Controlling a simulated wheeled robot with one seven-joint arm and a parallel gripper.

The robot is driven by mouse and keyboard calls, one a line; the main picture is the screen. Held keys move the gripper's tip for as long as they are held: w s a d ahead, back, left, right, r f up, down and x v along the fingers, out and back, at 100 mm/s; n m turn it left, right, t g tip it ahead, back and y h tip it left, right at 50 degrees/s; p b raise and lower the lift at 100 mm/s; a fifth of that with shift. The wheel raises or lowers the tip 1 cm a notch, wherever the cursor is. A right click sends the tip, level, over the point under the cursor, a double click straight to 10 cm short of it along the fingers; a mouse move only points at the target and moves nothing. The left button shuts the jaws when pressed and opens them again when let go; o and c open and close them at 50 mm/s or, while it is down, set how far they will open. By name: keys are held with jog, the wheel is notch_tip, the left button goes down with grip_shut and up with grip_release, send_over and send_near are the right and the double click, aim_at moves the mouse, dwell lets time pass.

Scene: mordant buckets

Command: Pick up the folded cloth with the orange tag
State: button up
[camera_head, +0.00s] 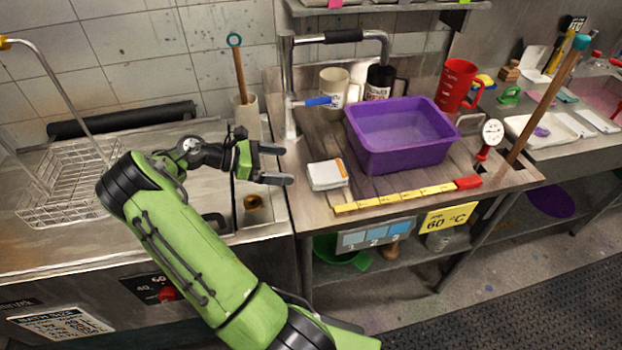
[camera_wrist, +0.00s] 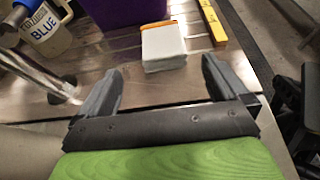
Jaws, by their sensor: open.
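The folded cloth (camera_head: 326,176) is white with an orange tag along one edge. It lies flat on the wooden counter, left of the purple basin. In the wrist view the cloth (camera_wrist: 163,48) is ahead of my gripper, between the lines of the two fingers, with its orange tag on the far edge. My gripper (camera_head: 284,164) is open and empty, to the left of the cloth and apart from it. In the wrist view the two fingers (camera_wrist: 158,90) are spread wide with bare counter between them.
The purple basin (camera_head: 400,137) stands right of the cloth. A yellow ruler (camera_head: 400,196) with a red end lies along the counter's front. A metal faucet (camera_head: 289,90), a white mug (camera_head: 334,88) and a black mug (camera_head: 380,82) stand behind. A red jug (camera_head: 458,84) is at the back right.

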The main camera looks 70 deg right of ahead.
aim_at(322, 171)
jog(key=b+x, duration=0.1)
jog(key=x, duration=0.3)
jog(key=b+x, duration=0.1)
jog(key=x, duration=0.4)
jog(key=b+x, duration=0.2)
jog(key=x, duration=0.2)
jog(key=shift+s+f, duration=0.2)
jog(key=shift+f, duration=0.2)
jog(key=shift+r, duration=0.1)
jog(key=c, duration=0.8)
